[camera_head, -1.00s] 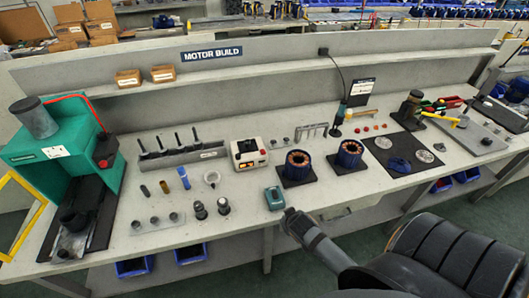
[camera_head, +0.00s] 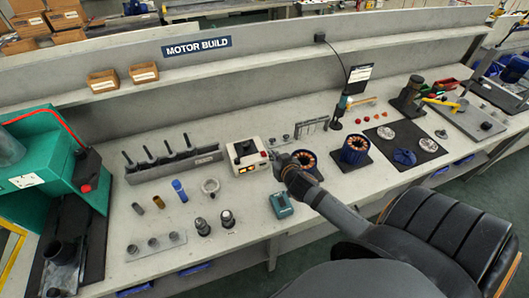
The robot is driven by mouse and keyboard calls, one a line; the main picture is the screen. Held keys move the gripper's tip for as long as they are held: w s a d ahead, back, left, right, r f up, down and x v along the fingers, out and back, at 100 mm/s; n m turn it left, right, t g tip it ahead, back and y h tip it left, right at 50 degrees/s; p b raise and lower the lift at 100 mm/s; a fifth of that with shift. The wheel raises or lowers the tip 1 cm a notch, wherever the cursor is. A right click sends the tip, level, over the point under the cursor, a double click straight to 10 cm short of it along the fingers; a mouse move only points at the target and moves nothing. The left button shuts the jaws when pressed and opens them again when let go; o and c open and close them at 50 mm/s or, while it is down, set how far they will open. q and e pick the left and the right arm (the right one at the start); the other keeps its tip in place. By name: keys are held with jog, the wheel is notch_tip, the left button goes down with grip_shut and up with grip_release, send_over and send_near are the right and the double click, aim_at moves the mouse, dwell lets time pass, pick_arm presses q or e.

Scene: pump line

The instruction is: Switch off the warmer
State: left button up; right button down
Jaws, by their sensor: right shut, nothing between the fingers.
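The warmer, which I take to be the small white box (camera_head: 237,168), stands in the middle of the bench. It has a dark square on top, a red button (camera_head: 263,154) at its right and a lit amber strip (camera_head: 246,170) on its front. My right gripper (camera_head: 278,158) is shut and empty, its tip just right of the box by the red button. I cannot tell whether it touches the box. My left gripper is not in view.
Wound motor stators (camera_head: 355,149) stand right of the warmer, one partly behind my right gripper. A teal device (camera_head: 281,205) lies in front. A rack of upright pins (camera_head: 205,157) and a green press (camera_head: 40,165) stand to the left.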

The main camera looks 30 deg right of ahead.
jog(key=p, duration=0.2)
send_over(263, 154)
jog(key=s, duration=0.1)
notch_tip(263, 154, down, 4)
jog(key=shift+s+a+f, duration=0.1)
jog(key=shift+f, duration=0.15)
jog(key=f, duration=0.3)
jog(key=shift+s+a, duration=0.1)
jog(key=shift+s, duration=0.2)
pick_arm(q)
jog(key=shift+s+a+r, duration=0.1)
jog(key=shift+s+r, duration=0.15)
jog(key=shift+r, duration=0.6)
pick_arm(e)
jog(key=shift+s+f, duration=0.2)
jog(key=shift+f, duration=0.2)
